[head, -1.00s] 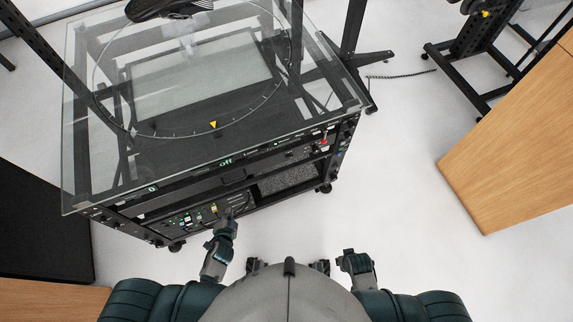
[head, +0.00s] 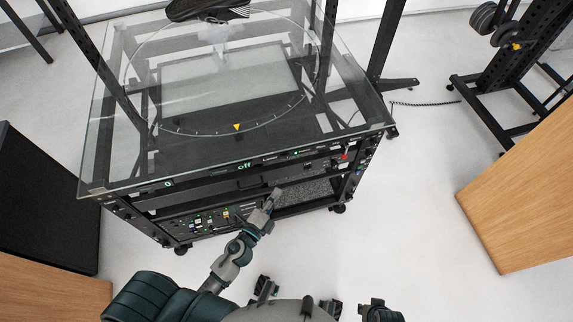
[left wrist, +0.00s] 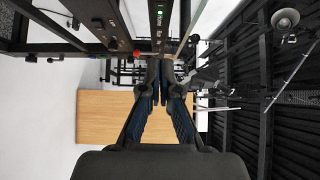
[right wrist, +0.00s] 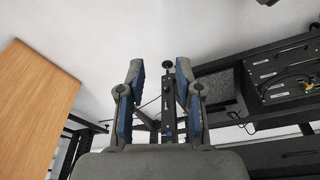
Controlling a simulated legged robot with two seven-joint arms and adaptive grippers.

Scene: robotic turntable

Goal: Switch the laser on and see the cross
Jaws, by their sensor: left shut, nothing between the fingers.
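The turntable rig (head: 240,182) has a front control strip with a green "off" readout (head: 245,166). Beside it is a white label reading "Laser" (head: 270,158), then a small green-lit control (head: 296,153). A green light (left wrist: 160,13) shows on the strip at the top of the left wrist view. My left gripper (head: 276,192) is shut and empty, in front of the rig and a little below the strip in the head view. Its fingertips (left wrist: 157,75) are together in the left wrist view. My right gripper (right wrist: 157,75) is open and empty, pointing towards the rig's lower frame.
A red knob (head: 345,157) sits at the strip's right end. The glass top (head: 110,150) overhangs the strip and carries a dark shoe (head: 208,10). Wooden furniture (head: 525,190) stands at right. The white floor between is clear.

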